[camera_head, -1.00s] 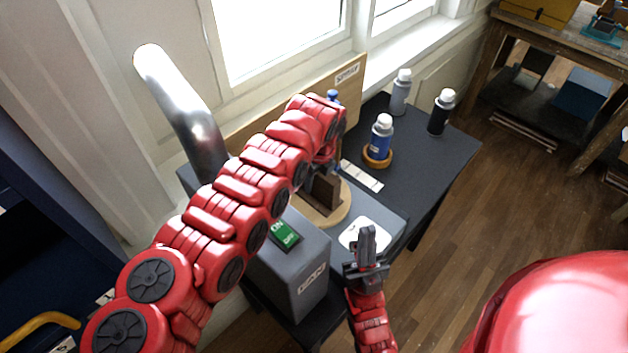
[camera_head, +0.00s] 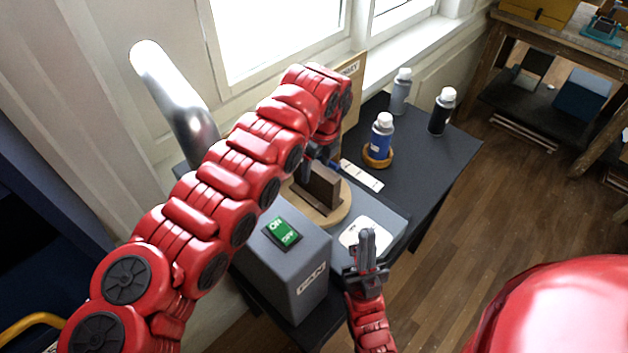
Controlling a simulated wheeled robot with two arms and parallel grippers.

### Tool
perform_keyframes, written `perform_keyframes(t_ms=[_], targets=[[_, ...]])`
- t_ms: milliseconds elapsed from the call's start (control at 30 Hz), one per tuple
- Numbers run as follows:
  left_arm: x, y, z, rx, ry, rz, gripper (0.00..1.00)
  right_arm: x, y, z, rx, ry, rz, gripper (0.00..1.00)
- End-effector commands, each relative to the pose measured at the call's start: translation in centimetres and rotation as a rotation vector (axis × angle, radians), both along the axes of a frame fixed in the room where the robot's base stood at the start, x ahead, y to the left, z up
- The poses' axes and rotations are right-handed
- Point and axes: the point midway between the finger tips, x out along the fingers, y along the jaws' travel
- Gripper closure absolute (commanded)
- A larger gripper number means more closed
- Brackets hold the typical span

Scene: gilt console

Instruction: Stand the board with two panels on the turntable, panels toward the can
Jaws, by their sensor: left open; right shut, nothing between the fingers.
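A dark brown board (camera_head: 321,186) stands upright on the round pale wooden turntable (camera_head: 341,211). I cannot make out separate panels on it from this side. My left gripper (camera_head: 322,157) is open just behind the board's top edge; its fingers are partly hidden by my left arm, and I cannot tell whether they touch the board. My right gripper (camera_head: 366,236) is shut and empty above a white pad (camera_head: 358,233) in front of the turntable.
A grey fan box (camera_head: 300,268) with a green switch (camera_head: 282,232) stands at the front left. A grey can (camera_head: 400,92) and a black can (camera_head: 441,112) stand behind on the dark table (camera_head: 440,165). A white strip (camera_head: 362,176) lies between turntable and blue can. The table's right side is clear.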

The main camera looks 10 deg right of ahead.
Motion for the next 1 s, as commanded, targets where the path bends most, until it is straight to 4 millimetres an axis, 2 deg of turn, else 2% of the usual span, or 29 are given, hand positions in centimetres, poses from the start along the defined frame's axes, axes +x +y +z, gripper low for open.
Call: perform_keyframes(t_ms=[33,100,200,400,633,1000], targets=[[0.2,-0.2,1.0,-0.004,-0.012,0.000,0.28,0.0,0.0,-1.2,0.000,0.000,0.000,1.00],[-0.2,-0.3,2.8,-0.002,-0.008,0.000,0.28,0.0,0.0,-1.9,0.000,0.000,0.000,1.00],[-0.6,-0.5,5.6,-0.001,-0.008,-0.001,0.28,0.0,0.0,-2.7,0.000,0.000,0.000,1.00],[-1.1,-0.8,9.7,0.001,-0.004,-0.001,0.28,0.0,0.0,-3.3,0.000,0.000,0.000,1.00],[-1.4,-0.9,11.4,0.001,-0.001,-0.001,0.28,0.0,0.0,-3.4,0.000,0.000,0.000,1.00],[-1.3,-0.9,11.4,0.001,0.001,0.000,0.28,0.0,0.0,-3.4,0.000,0.000,0.000,1.00]])
